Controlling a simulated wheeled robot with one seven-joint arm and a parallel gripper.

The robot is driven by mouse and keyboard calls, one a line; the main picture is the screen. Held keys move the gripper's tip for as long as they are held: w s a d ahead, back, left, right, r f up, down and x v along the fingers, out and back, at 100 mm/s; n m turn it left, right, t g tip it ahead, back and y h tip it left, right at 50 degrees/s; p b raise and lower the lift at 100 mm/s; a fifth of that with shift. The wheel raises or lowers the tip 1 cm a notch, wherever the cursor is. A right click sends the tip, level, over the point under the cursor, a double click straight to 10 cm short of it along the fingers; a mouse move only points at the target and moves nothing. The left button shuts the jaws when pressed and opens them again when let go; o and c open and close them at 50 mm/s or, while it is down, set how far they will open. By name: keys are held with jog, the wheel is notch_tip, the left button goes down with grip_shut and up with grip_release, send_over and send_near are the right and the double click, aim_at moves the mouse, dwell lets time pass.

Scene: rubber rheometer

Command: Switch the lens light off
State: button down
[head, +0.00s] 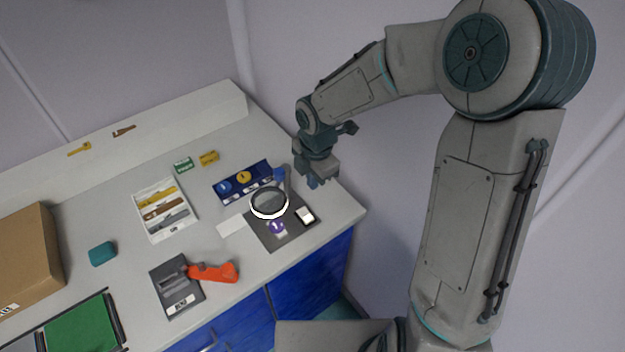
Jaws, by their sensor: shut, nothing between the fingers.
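The round magnifier lens (268,200) stands over a dark base plate (268,241), and its ring is bright white. A small white rocker-like piece (305,215) sits on the right part of the plate; I take it for the light switch, but its position is too small to read. A purple round item (277,227) lies on the plate below the lens. My gripper (317,183) is shut and empty, pointing down, above and to the right of the lens in the picture. It appears apart from the lens and the white piece.
A blue tray (228,196) with round items lies behind the lens. A red-handled tool (215,272) rests by a dark plate (165,272) to the left. A white tray of tools (143,191) and a cardboard box (27,262) stand farther left. The counter's right corner is clear.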

aim_at(305, 210)
jog(key=shift+f, duration=0.1)
jog(key=b, duration=0.4)
jog(key=w+b, duration=0.1)
jog(key=b, duration=0.4)
jog(key=shift+a+f, duration=0.2)
jog(key=shift+f, duration=0.2)
jog(key=shift+a+r+b, duration=0.25)
jog(key=shift+r+b, duration=0.35)
jog(key=shift+b, duration=0.65)
jog(key=shift+f, duration=0.1)
jog(key=f, duration=0.4)
jog(key=w+f, duration=0.1)
jog(key=f, duration=0.4)
jog(key=a+f, duration=0.1)
jog(key=f, duration=0.3)
jog(key=shift+w+a+f, duration=0.1)
jog(key=shift+w+f, duration=0.15)
jog(key=shift+f, duration=0.1)
